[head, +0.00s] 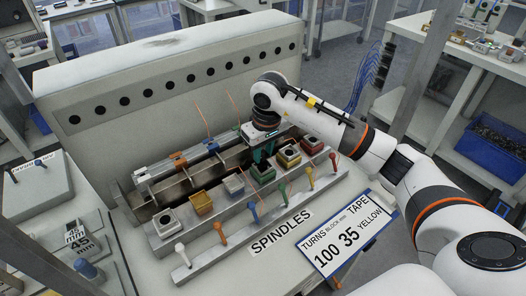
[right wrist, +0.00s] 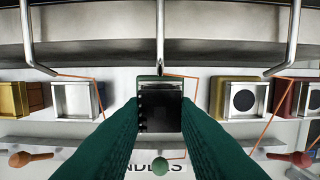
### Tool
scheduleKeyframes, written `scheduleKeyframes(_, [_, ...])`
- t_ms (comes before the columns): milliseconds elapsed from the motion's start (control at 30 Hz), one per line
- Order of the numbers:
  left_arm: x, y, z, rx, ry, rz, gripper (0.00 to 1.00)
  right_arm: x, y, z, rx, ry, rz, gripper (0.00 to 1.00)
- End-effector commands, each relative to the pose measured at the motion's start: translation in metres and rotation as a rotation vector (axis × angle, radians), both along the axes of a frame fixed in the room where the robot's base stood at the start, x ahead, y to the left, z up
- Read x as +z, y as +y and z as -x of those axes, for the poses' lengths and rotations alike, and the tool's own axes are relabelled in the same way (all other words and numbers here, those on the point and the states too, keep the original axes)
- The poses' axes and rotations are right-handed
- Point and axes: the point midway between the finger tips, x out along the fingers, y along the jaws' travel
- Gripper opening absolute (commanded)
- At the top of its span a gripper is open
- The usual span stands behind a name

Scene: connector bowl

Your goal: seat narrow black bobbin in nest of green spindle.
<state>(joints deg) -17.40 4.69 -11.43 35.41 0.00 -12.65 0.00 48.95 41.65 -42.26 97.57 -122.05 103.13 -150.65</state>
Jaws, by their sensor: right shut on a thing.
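The green nest (head: 263,172) sits in the row of square coloured nests, behind the green-headed peg (head: 282,192). My right gripper (head: 263,151) reaches down to it from above. In the right wrist view its dark green fingers (right wrist: 160,118) are shut on the narrow black bobbin (right wrist: 160,112), a dark block between the fingertips. A green edge (right wrist: 160,79) shows around the bobbin's far end. The bobbin looks lined up with the green nest, but I cannot tell whether it rests in it or is just above. My left gripper is not in view.
A silver nest (head: 233,185) and a gold nest (head: 288,156) stand close on either side. A red nest (head: 311,144) is farther right. Metal guide rods (right wrist: 160,40) and thin orange wires (right wrist: 268,128) pass close by. A SPINDLES label (head: 281,231) lies in front.

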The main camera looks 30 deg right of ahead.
Motion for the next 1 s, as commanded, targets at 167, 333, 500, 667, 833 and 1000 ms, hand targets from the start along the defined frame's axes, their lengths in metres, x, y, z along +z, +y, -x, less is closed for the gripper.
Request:
scheduleKeyframes(167, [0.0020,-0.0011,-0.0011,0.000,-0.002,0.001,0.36,-0.0094,-0.0001,-0.0002,0.000,-0.003,0.000,0.01])
scheduleKeyframes(333, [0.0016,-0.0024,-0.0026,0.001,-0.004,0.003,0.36,-0.0094,-0.0001,-0.0002,0.000,-0.003,0.000,0.01])
scheduleKeyframes(500, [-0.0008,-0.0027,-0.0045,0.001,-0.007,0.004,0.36,-0.0118,-0.0001,-0.0001,0.000,-0.002,0.001,0.33])
scheduleKeyframes(667, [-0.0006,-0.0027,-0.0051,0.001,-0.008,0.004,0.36,-0.0116,-0.0001,-0.0001,0.000,-0.002,0.001,0.48])
scheduleKeyframes(833, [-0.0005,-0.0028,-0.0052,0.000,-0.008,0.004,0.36,-0.0114,0.0000,0.0000,0.000,-0.002,0.000,0.48])
scheduleKeyframes(1000, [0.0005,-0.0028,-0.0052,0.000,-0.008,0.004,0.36,-0.0037,-0.0004,-0.0003,0.000,-0.006,0.000,0.48])
